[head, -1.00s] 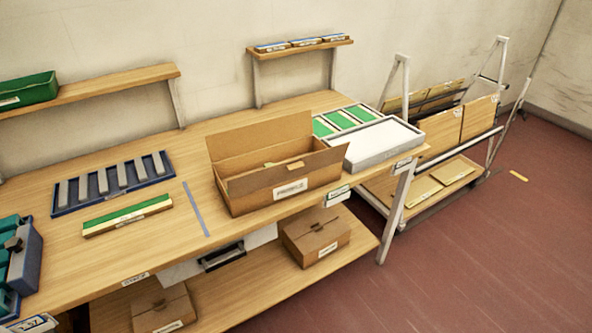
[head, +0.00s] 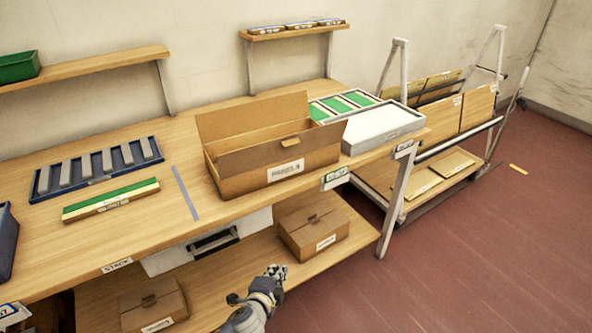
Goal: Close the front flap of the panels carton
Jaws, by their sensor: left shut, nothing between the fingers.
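The panels carton (head: 240,185) is a brown box with a white label, standing on the bench top near its front edge. Its back flap (head: 255,115) stands up. Its front flap (head: 270,154) also stands up along the front edge, tilted, and hides much of the inside. My left gripper (head: 275,271) is shut and empty. It is low in front of the bench, below the carton and apart from it. My right gripper is not in view.
A white tray (head: 382,131) stands close to the carton's right side, with green panels (head: 342,104) behind it. A blue rack (head: 98,168) and a green-topped strip (head: 110,200) lie to the left. A closed carton (head: 312,230) sits on the lower shelf near my gripper.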

